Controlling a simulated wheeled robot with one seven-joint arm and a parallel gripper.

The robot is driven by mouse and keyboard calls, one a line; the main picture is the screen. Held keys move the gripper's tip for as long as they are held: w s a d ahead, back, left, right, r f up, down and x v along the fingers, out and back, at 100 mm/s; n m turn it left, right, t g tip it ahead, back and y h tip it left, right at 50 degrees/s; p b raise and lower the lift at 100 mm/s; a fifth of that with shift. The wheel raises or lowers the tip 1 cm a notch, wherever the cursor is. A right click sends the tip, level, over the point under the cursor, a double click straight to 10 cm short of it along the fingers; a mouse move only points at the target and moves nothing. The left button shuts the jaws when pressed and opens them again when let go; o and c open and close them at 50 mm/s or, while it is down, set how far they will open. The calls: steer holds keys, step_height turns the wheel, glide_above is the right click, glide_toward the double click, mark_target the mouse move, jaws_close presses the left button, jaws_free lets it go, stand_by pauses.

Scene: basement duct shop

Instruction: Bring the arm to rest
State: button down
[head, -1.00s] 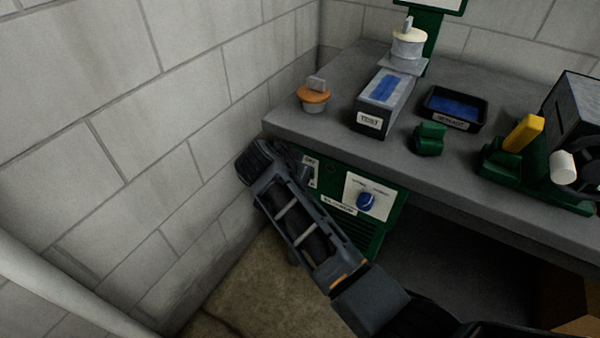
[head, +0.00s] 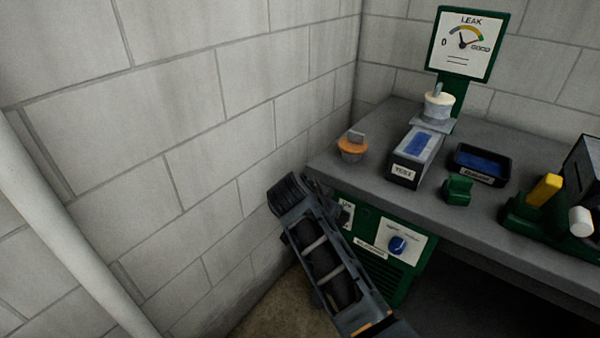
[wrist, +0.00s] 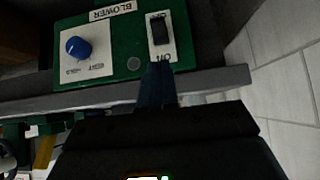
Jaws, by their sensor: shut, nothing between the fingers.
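My gripper (wrist: 158,85) is shut and empty in the wrist view. Its fingertips are in front of the blower panel, just by the black rocker switch (wrist: 160,30) with its ON/OFF plate. I cannot tell whether they touch it. In the head view my arm reaches up from the bottom to the left end of the bench, and its wrist hides most of the gripper and the switch. The green blower panel (head: 375,268) under the bench top carries a blue knob (head: 397,245), which also shows in the wrist view (wrist: 76,47).
The grey bench (head: 330,165) holds an orange-rimmed cap (head: 352,148), a TEST box (head: 405,173), a black tray (head: 456,168) and a green block (head: 457,191). A leak gauge (head: 466,45) stands behind. A block wall (head: 200,150) is close on the arm's left; a pale pipe (head: 65,240) runs along it.

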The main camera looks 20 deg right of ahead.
steer(key=shift+f, duration=0.1)
steer(key=s+f+n+t+y, duration=0.25)
steer(key=s+f, duration=0.35)
steer(key=s, duration=0.3)
steer(key=s+f+n+t+y, duration=0.1)
steer(key=s+f+n, duration=0.2)
steer(key=s+f, duration=0.5)
steer(key=s+a+r+n+t+y, duration=0.1)
steer(key=s+a+r+n+y, duration=0.1)
steer(key=s, duration=0.9)
steer(key=s+r+n+t+y, duration=0.25)
steer(key=s+r, duration=0.65)
steer(key=s, duration=0.5)
steer(key=s+r+t, duration=0.1)
steer(key=s+r, duration=0.3)
steer(key=r, duration=0.3)
steer(key=s+r+n+t, duration=0.1)
steer(key=s+r, duration=0.4)
steer(key=r, duration=0.3)
steer(key=shift+a+t+h, duration=0.3)
steer(key=shift+t+h, duration=0.1)
